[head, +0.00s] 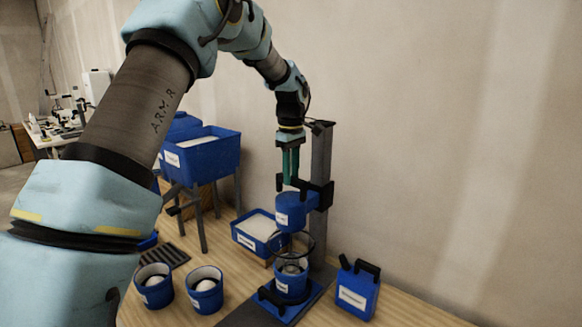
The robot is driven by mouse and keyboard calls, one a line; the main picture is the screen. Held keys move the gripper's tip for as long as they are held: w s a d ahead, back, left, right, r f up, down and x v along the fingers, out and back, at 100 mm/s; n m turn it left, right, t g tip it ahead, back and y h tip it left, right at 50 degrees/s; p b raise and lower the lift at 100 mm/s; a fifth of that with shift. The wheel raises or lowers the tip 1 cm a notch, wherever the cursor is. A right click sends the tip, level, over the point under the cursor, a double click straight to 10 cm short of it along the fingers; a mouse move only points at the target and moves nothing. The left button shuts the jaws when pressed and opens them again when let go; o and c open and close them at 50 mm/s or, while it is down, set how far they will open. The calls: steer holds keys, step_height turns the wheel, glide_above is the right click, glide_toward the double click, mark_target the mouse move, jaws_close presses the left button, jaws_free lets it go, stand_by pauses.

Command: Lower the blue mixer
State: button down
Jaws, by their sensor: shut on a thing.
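The blue mixer (290,211) hangs from a black bracket on a dark upright post (320,165). My gripper (291,178) points straight down with its teal fingers at the top of the mixer. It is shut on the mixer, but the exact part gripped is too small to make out. Below the mixer is a dark round ring or guard (291,246), over a blue bucket (291,285) with pale contents. The bucket stands on the blue and black base of the stand, below the mixer's body.
A blue canister (358,289) stands close at right. A blue tray (258,229) of pale material and a raised blue bin (203,155) are behind. Bare wooden tabletop (400,310) shows at lower right.

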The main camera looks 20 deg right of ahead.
mark_target(291, 196)
step_height(291, 196, down, 9)
steer(key=b, duration=0.3)
steer(key=shift+r, duration=0.15)
steer(key=shift+s, duration=0.1)
steer(key=c, duration=0.9)
jaws_free()
steer(key=shift+c, duration=0.2)
steer(key=shift+o, duration=1.3)
steer(key=shift+r, duration=0.1)
step_height(291, 196, up, 11)
steer(key=shift+f+b, duration=0.15)
steer(key=shift+b, duration=0.9)
